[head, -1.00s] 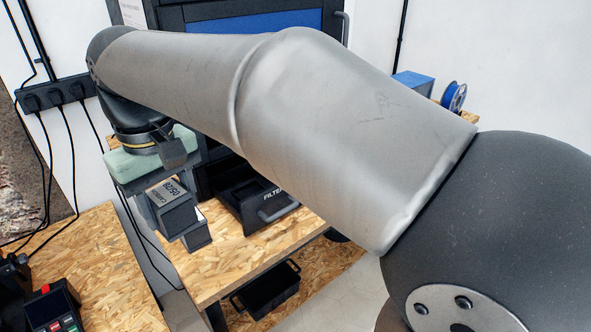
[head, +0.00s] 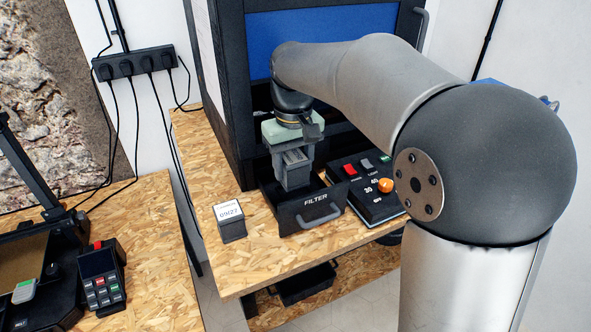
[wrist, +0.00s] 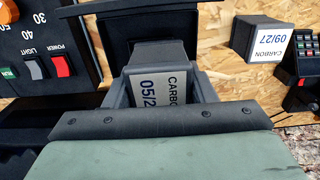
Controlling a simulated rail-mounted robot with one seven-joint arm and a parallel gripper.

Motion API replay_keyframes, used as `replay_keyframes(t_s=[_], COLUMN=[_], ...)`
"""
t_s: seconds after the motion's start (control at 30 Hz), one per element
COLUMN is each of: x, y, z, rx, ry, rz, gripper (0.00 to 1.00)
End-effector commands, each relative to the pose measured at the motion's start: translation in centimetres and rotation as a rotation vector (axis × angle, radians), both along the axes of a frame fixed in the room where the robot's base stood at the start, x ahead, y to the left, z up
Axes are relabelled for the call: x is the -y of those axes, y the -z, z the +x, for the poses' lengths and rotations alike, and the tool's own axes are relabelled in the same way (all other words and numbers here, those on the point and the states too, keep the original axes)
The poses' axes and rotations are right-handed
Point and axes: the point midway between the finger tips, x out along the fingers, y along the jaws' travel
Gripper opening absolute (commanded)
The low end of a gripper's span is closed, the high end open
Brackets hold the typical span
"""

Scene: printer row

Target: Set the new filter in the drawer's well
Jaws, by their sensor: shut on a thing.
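My gripper (head: 293,178) points down over the open black drawer marked FILTER (head: 312,211). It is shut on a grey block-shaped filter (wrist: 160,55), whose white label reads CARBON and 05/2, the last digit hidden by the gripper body. The held filter looks upright, with its lower end at or just inside the drawer's opening. The drawer's well is hidden behind the filter and fingers, so I cannot tell whether it is seated. A second grey filter (head: 231,224), labelled 09/27, stands on the bench left of the drawer; it also shows in the wrist view (wrist: 262,38).
A control panel (head: 366,186) with red, grey and green switches and an orange knob is right of the drawer. The chipboard bench (head: 262,258) is clear in front. A handheld keypad (head: 101,278) lies on the left bench. A black bin (head: 305,284) sits below.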

Motion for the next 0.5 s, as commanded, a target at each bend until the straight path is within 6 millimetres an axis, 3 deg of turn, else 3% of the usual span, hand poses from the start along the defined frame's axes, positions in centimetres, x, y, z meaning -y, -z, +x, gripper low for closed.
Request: replay_keyframes(t_s=[0.37, 0.5], x=[0.3, 0.3], y=[3.5, 5.6], z=[2.9, 2.7], rx=[-0.001, -0.001], ry=[0.001, 0.0], rz=[0.0, 0.0], gripper=[0.26, 0.26])
